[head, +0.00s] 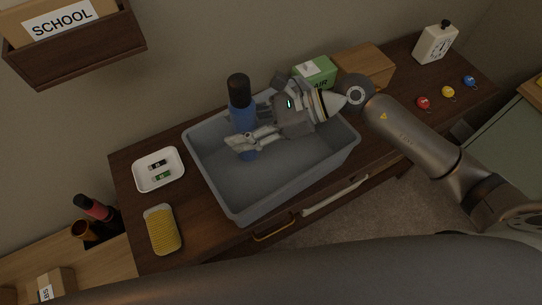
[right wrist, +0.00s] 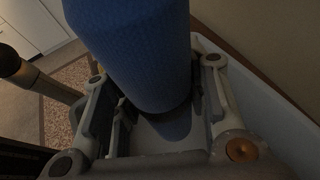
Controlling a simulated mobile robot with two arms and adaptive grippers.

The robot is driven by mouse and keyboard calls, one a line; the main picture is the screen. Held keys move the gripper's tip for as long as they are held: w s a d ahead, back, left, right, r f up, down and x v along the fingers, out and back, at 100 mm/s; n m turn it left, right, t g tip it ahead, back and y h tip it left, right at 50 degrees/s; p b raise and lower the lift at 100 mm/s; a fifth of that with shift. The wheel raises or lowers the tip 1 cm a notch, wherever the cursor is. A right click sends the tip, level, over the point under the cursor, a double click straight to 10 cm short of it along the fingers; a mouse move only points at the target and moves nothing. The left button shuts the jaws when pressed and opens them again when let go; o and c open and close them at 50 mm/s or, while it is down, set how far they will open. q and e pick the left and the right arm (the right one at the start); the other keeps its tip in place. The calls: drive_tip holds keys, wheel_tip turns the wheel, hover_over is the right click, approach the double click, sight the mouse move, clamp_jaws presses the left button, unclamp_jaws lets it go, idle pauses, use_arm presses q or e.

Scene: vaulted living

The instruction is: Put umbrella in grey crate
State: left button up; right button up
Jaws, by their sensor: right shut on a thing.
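The umbrella, a folded blue cylinder with a black top end (head: 239,88), stands nearly upright at the back left of the grey crate (head: 222,193). Its lower end shows inside the crate's outline; I cannot tell whether it touches the floor. My right gripper (head: 243,144) reaches over the crate from the right and is shut on the umbrella. In the right wrist view the blue umbrella (right wrist: 135,50) fills the space between the fingers, with the crate's wall (right wrist: 265,110) to the right. My left gripper is not in view.
The crate stands on a dark wooden cabinet.

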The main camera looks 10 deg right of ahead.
sight(243, 157)
drive_tip(key=shift+a, duration=0.3)
wheel_tip(243, 157, down, 9)
drive_tip(key=shift+s+a+f+p, duration=0.1)
drive_tip(key=shift+f+p, duration=0.1)
drive_tip(key=shift+p, duration=0.45)
drive_tip(key=shift+f, duration=0.4)
drive_tip(key=shift+f, duration=0.1)
drive_tip(key=o, duration=0.7)
drive_tip(key=shift+f, duration=0.15)
drive_tip(key=o, duration=0.5)
